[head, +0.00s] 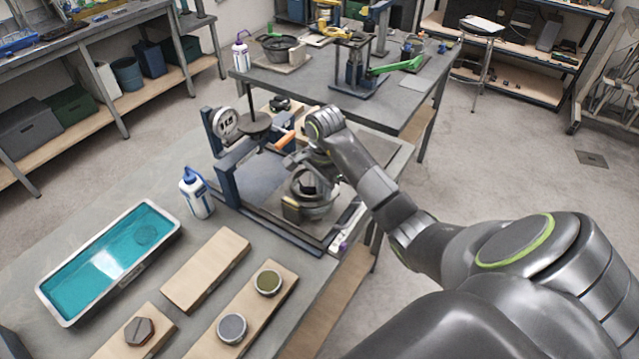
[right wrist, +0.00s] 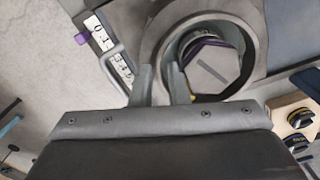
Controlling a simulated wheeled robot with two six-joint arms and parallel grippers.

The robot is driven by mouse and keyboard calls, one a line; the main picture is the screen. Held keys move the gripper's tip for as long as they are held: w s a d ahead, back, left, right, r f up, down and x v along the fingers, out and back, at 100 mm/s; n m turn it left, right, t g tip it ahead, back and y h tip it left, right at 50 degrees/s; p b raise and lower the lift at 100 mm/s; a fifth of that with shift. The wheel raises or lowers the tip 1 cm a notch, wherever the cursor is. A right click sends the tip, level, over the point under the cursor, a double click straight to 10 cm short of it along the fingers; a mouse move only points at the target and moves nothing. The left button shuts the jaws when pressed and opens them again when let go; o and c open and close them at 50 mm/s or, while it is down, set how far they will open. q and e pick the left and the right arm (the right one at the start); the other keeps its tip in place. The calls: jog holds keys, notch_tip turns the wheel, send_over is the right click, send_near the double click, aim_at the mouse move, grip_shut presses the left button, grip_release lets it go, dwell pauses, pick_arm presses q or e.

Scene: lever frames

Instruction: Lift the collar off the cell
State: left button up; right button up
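The collar (head: 318,211) is a wide grey ring in the blue lever frame on the near table. It also fills the top of the right wrist view (right wrist: 153,40). The cell (right wrist: 210,66) is seen inside it, with a dark purple edge and a grey slotted hexagonal top. The collar stands around the cell. My right gripper (right wrist: 160,76) has one finger outside the collar wall and one inside it, with the wall filling the narrow gap between them. In the head view my right arm reaches in from the right and partly hides the collar. My left gripper is out of view.
The frame has a dial gauge (head: 226,122) and a dark round plate (head: 255,124) at its left. A blue-capped bottle (head: 197,194), a teal-filled tray (head: 110,258) and wooden boards with discs (head: 247,312) stand left and in front. A second table (head: 310,88) is behind.

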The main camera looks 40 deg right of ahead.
jog(key=shift+d+f, duration=0.1)
jog(key=shift+f, duration=0.2)
jog(key=shift+s+r, duration=0.15)
jog(key=shift+r, duration=0.05)
jog(key=shift+c, duration=0.8)
jog(key=shift+a, duration=0.2)
grip_shut()
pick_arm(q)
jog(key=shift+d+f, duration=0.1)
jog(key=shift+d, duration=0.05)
pick_arm(e)
jog(key=shift+d, duration=0.1)
